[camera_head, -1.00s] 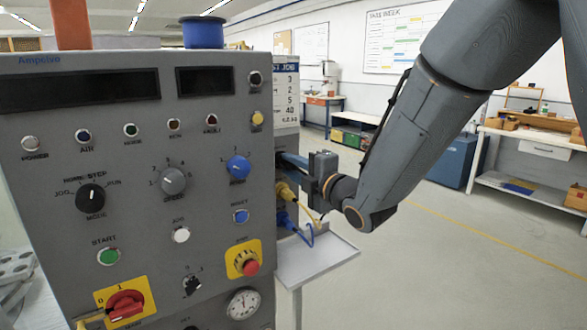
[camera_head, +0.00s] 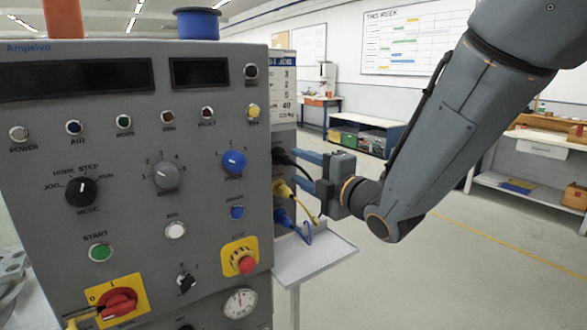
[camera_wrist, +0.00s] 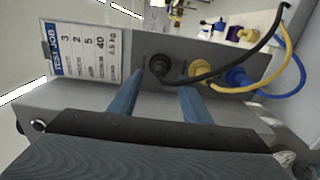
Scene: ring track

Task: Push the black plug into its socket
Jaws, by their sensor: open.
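The black plug (camera_head: 281,156) sits at the side of the grey machine, above the yellow plug (camera_head: 283,188) and blue plug (camera_head: 283,216). In the wrist view the black plug (camera_wrist: 160,67) is against the side panel, its cable arching right; I cannot tell how deep it sits, and its socket is hidden behind it. My gripper (camera_head: 297,168) is open and empty beside the panel, its two blue fingers apart. In the wrist view my gripper (camera_wrist: 160,80) has one finger either side of the black plug's line, short of it.
The yellow plug (camera_wrist: 200,73) is close to my right finger in the wrist view, with the blue plug (camera_wrist: 237,77) beyond it. Looping cables cross on that side. A grey shelf (camera_head: 310,258) stands below the sockets. A job card (camera_wrist: 85,50) is left of the plug.

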